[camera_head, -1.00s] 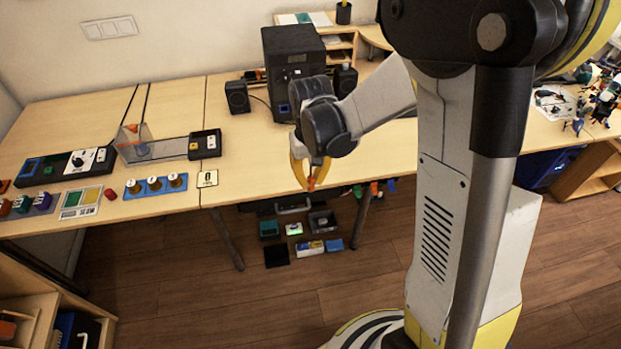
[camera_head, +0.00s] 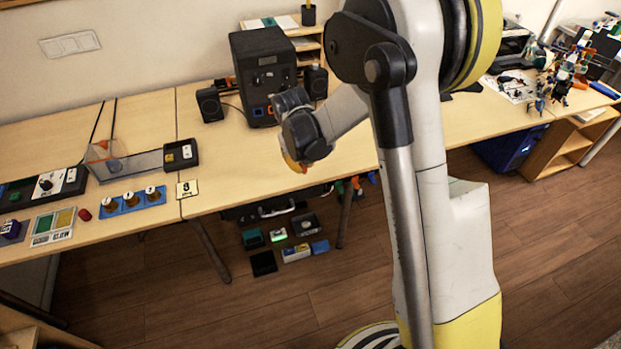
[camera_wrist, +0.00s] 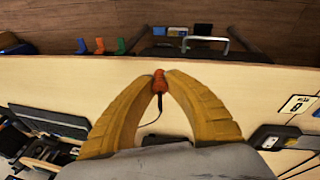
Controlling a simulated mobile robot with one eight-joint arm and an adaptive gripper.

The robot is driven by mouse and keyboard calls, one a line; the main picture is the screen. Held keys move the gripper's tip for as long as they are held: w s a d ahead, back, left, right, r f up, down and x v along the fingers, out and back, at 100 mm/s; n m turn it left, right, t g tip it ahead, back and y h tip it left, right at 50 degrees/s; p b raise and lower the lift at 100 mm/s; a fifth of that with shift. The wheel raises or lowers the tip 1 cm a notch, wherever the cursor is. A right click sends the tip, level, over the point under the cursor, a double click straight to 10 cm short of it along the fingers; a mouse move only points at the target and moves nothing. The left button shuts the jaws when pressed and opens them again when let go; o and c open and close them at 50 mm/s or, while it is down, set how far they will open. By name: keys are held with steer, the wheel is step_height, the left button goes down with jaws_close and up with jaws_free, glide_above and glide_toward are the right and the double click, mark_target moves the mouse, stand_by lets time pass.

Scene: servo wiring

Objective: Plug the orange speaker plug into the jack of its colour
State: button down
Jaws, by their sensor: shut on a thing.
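My gripper (camera_wrist: 160,85) is shut on the orange plug (camera_wrist: 160,80), which shows between the two yellow fingertips in the wrist view. A thin dark cable runs from the plug back between the fingers. In the head view my gripper (camera_head: 298,165) is above the front part of the table, and the plug is barely visible there. The black computer tower (camera_head: 262,62) stands behind my gripper. A blue jack (camera_head: 257,112) shows low on its front; the marks beside it are too small to tell apart, and my arm partly covers that area.
Two small black speakers, left (camera_head: 210,104) and right (camera_head: 315,82), flank the tower. A blue strip with several knobs (camera_head: 132,200) and a number card (camera_head: 187,189) lie at left. Bare table (camera_head: 235,175) lies left of my gripper. Boxes sit on the floor below.

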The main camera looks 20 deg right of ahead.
steer(key=w+f+n+t+b, duration=0.1)
steer(key=w+t, duration=0.1)
steer(key=w, duration=0.2)
steer(key=w+f+n+t+b, duration=0.1)
steer(key=w+f+t, duration=0.1)
steer(key=w, duration=0.2)
steer(key=w+f+n+t+h+b, duration=0.1)
steer(key=w+t, duration=0.1)
steer(key=w, duration=0.2)
steer(key=shift+w+d+f, duration=0.15)
steer(key=shift+w+f, duration=0.15)
steer(key=shift+f, duration=0.05)
steer(key=w+n+t+b, duration=0.1)
steer(key=w+t, duration=0.2)
steer(key=w+n+t+y+b, duration=0.1)
steer(key=w+t+b, duration=0.1)
steer(key=w+t, duration=0.1)
steer(key=w+f+n+t+y+b, duration=0.1)
steer(key=w+t, duration=0.1)
steer(key=w, duration=0.2)
steer(key=shift+w+n+t+b, duration=0.35)
steer(key=shift+n+t+b, duration=0.05)
steer(key=shift+a+r+t+y, duration=0.35)
steer(key=shift+t+y, duration=0.05)
steer(key=shift+w, duration=2.85)
steer(key=shift+w, duration=1.55)
